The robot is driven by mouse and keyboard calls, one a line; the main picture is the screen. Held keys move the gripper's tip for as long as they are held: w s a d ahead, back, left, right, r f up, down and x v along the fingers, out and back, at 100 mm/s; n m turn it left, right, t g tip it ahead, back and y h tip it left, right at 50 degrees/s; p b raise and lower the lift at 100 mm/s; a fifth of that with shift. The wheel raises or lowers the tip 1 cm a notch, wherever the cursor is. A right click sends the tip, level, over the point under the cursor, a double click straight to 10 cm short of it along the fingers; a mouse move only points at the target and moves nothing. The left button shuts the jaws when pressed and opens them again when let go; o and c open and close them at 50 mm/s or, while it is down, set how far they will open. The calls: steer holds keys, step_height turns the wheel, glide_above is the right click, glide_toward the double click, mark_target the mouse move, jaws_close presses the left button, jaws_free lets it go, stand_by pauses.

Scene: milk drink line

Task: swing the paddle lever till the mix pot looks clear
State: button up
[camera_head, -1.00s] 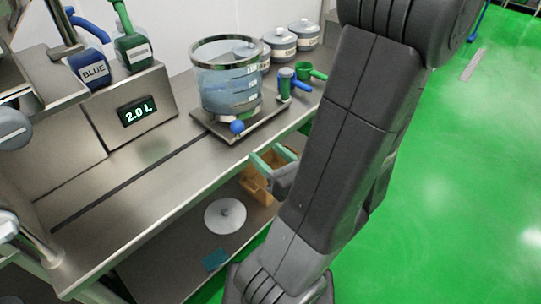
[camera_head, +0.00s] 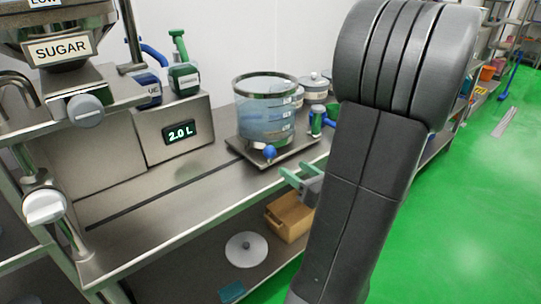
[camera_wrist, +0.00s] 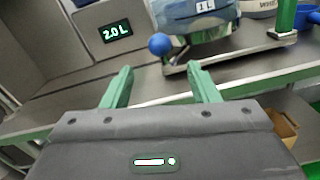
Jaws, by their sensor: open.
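The mix pot (camera_head: 264,112) is a clear cylinder with a dark rim and cloudy bluish liquid in it, standing on a metal base plate (camera_head: 283,153). A blue ball knob (camera_head: 269,152) sits at the pot's front lower edge. It also shows in the wrist view (camera_wrist: 160,44), with a light rod beside it under the pot. I cannot tell whether this is the paddle lever. My gripper (camera_head: 291,175) has green fingers and is open and empty, in front of the bench edge, below and right of the knob. In the wrist view my gripper (camera_wrist: 160,82) has its fingers apart with the knob beyond them.
A display (camera_head: 178,132) reads 2.0 L, left of the pot. Blue and green handled containers (camera_head: 184,78) stand above it. A sugar hopper (camera_head: 60,48) is at the left. A cardboard box (camera_head: 290,215) and a white disc (camera_head: 246,250) lie on the lower shelf.

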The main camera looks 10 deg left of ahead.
mark_target(275, 155)
steer(key=x, duration=1.1)
steer(key=shift+c, duration=0.2)
jaws_close()
steer(key=shift+d, duration=0.1)
